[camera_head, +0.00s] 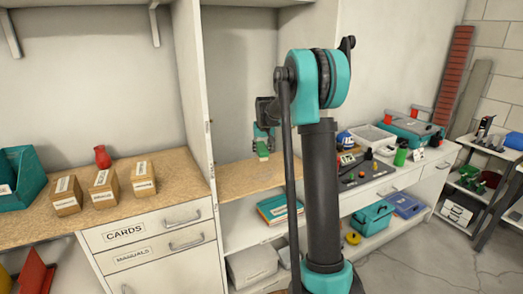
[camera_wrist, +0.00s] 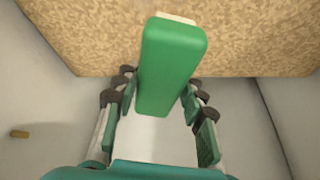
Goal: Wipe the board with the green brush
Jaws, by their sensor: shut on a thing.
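The green brush (camera_wrist: 171,60) is held between the fingers of my gripper (camera_wrist: 158,92), with a pale strip at its far end. In the head view the brush (camera_head: 262,149) shows small below my gripper (camera_head: 263,137), over the chipboard counter (camera_head: 245,178) in the middle bay. In the wrist view the speckled chipboard surface (camera_wrist: 65,35) lies beyond the brush. I cannot tell whether the brush touches it. No separate board can be made out; my arm hides part of the counter and the wall behind.
A white upright panel (camera_head: 192,85) stands close left of my gripper. Several small boxes (camera_head: 103,188) and a red vase (camera_head: 102,156) stand on the left counter. Tools and a green cylinder (camera_head: 401,152) crowd the right counter. A small brown piece (camera_wrist: 19,134) shows at the wrist view's left.

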